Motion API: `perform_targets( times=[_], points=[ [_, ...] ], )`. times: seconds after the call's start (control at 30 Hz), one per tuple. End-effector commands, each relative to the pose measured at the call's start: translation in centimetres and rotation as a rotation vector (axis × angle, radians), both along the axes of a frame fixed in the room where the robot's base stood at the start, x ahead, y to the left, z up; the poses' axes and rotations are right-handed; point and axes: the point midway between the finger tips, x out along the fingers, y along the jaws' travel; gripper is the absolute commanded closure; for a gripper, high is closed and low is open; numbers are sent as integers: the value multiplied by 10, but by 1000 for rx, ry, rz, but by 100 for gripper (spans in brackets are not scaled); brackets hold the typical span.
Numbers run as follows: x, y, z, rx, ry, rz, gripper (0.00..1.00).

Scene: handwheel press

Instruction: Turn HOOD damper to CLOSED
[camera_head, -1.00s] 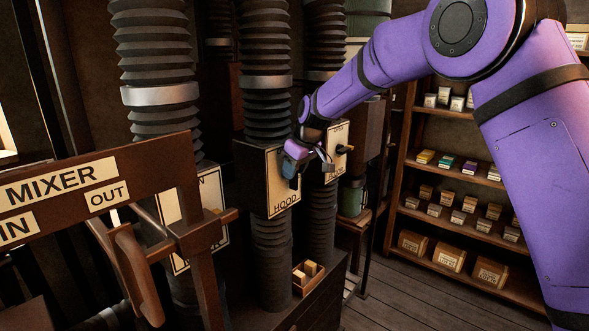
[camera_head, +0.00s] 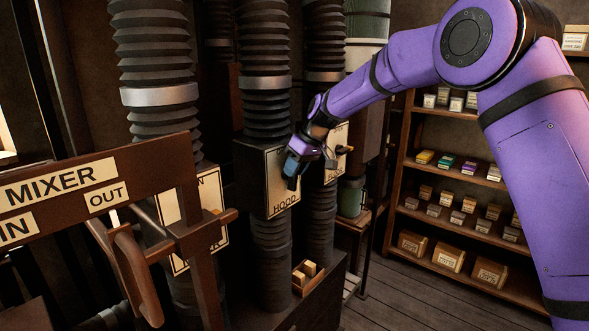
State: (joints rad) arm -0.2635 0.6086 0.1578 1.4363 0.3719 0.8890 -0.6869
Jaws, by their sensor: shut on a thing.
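The HOOD damper box (camera_head: 277,203) is a dark box with a cream plate lettered HOOD, set in the middle black duct. My gripper (camera_head: 292,172) is at the right side of this plate, shut on the damper's handle, which is mostly hidden behind the fingers. The upper lettering on the HOOD plate is too small or covered to read, so I cannot tell the handle's exact setting.
A neighbouring damper (camera_head: 341,150) with its own dark handle stands close to the right of my gripper. The MIXER board (camera_head: 62,190) with a wooden lever fills the left foreground. A small box of blocks (camera_head: 306,277) sits below. Shelves (camera_head: 455,200) stand at right.

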Motion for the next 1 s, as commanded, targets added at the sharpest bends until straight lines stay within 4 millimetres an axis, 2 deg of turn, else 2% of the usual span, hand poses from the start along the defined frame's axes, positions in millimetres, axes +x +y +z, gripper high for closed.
perform_targets(
  times=[0.5, 1.0],
  points=[
    [8, -7, -11, 296, 389, 1, 97],
    [11, -9, -18, 507, 664, 5, 97]
  ],
)
